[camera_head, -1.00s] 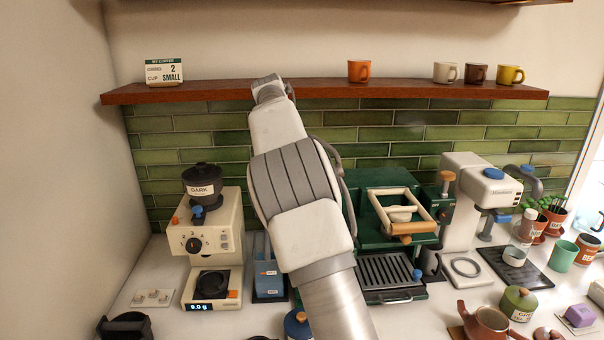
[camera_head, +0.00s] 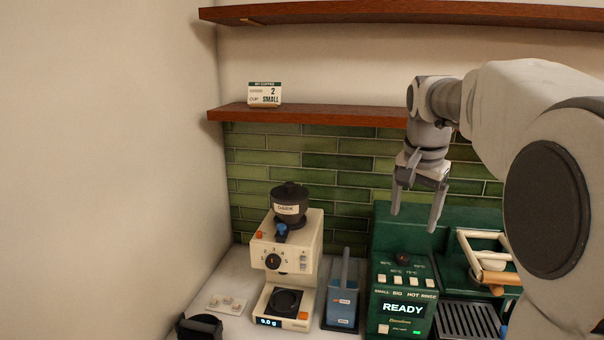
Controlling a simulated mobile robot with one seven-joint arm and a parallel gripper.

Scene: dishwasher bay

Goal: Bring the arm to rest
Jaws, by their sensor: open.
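My gripper (camera_head: 417,212) hangs pointing down in front of the green tiled wall, at the right of the middle. Its two fingers are apart and nothing is between them. It is above the green coffee machine (camera_head: 400,268), whose display reads READY, and appears clear of it. My arm comes in from the right edge, bends at the wrist near the lower shelf, and hides the right part of the scene.
The lower wooden shelf (camera_head: 320,116) bears an order sign (camera_head: 265,94); an upper shelf (camera_head: 400,12) runs above. A cream grinder (camera_head: 287,262) with a dark hopper (camera_head: 289,203), a blue container (camera_head: 343,303) and a wooden-handled frame (camera_head: 487,260) stand below. The left wall is bare.

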